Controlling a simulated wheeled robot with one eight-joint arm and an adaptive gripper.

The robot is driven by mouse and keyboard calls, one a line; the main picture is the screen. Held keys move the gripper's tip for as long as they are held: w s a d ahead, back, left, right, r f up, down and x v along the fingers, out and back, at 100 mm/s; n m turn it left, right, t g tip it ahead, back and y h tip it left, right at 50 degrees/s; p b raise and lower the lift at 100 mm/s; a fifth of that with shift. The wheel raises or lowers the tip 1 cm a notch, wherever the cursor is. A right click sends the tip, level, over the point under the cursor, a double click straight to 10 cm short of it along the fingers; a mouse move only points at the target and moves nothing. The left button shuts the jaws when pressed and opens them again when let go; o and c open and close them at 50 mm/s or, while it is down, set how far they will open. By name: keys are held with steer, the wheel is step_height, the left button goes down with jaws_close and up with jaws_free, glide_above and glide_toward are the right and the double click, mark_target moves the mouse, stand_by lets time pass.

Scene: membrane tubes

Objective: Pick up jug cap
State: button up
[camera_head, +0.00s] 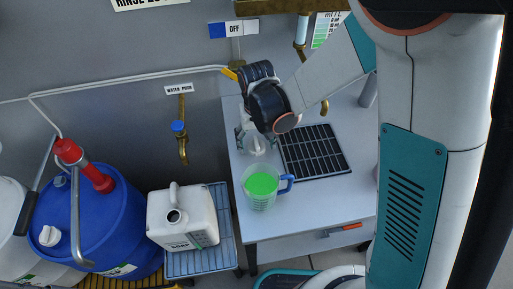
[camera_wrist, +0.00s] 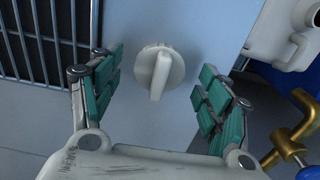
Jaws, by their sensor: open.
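The jug cap (camera_wrist: 160,70), a white round cap with a raised grip fin, lies on the pale table top in the wrist view. My gripper (camera_wrist: 158,75) is open, with one green-padded finger on each side of the cap and a gap on both sides. In the head view my gripper (camera_head: 253,138) is low over the table's back left part, and I cannot clearly tell the cap from it there. The white jug (camera_head: 190,232) stands on a wire shelf left of the table, its mouth open. Part of it shows in the wrist view (camera_wrist: 280,22).
A measuring jug of green liquid (camera_head: 262,186) stands on the table in front of my gripper. A black grid (camera_head: 315,152) lies to its right. A brass tap (camera_head: 182,148) is on the wall, and a blue drum (camera_head: 112,225) stands left of the jug.

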steer(key=shift+f, duration=0.5)
steer(key=c, duration=0.9)
steer(key=shift+r, duration=0.2)
